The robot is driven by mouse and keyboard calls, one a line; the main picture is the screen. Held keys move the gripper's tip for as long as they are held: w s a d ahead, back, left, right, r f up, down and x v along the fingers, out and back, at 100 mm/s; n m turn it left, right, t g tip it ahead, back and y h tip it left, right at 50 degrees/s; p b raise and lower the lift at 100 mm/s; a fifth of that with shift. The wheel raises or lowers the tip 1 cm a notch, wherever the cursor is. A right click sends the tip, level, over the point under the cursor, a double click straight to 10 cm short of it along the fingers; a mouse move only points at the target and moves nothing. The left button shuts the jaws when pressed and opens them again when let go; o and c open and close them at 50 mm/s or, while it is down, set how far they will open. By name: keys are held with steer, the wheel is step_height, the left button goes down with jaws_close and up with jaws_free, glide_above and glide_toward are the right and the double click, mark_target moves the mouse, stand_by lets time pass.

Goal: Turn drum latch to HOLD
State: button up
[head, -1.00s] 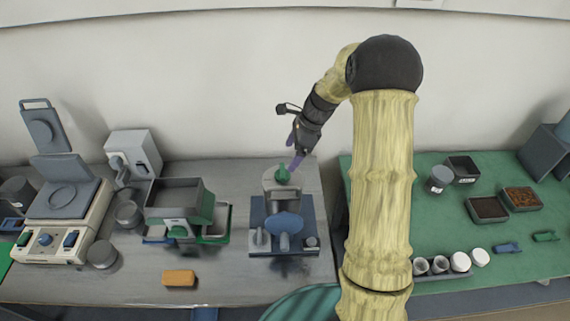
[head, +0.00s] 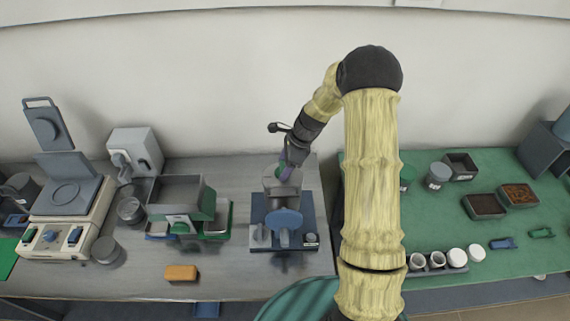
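A machine on a dark blue base (head: 262,210) stands on the grey bench, with a grey drum-like body (head: 277,187) and a round blue disc (head: 286,219) on its front. A green knob (head: 281,173) sits on top and is now partly covered by my gripper. My gripper (head: 287,168), with purple fingers, is at the knob, pointing down. I cannot tell whether its fingers touch or enclose the knob, or how far apart they are. I cannot tell which part is the drum latch, and no HOLD mark is readable.
Left of the machine stand a grey hopper unit (head: 176,192) with green parts and a beige device (head: 62,218) with an open lid. An orange block (head: 181,272) lies near the front edge. A green bench (head: 437,215) with trays and cups is at the right, beyond a gap.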

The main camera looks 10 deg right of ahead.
steer(key=shift+w, duration=0.1)
stand_by(0.3)
steer(key=n, duration=0.2)
steer(key=n+g, duration=0.1)
steer(key=n, duration=0.1)
steer(key=shift+w+g, duration=0.15)
steer(key=shift+g, duration=0.15)
steer(key=n, duration=0.2)
steer(key=n+g+h, duration=0.1)
steer(key=n, duration=0.2)
steer(key=shift+w+g, duration=0.1)
steer(key=shift+g, duration=0.2)
steer(key=n+g+h, duration=0.1)
steer(key=n, duration=0.3)
steer(key=shift+a+n+b, duration=0.15)
steer(key=shift+n+b, duration=0.15)
steer(key=shift+w+n+g+h, duration=0.1)
steer(key=shift+n+g+h, duration=0.25)
steer(key=shift+n, duration=0.75)
steer(key=shift+n+g+h, duration=0.15)
steer(key=shift+n+h, duration=0.3)
steer(key=shift+n, duration=0.65)
steer(key=o, duration=1)
steer(key=shift+b, duration=0.3)
steer(key=shift+r, duration=0.1)
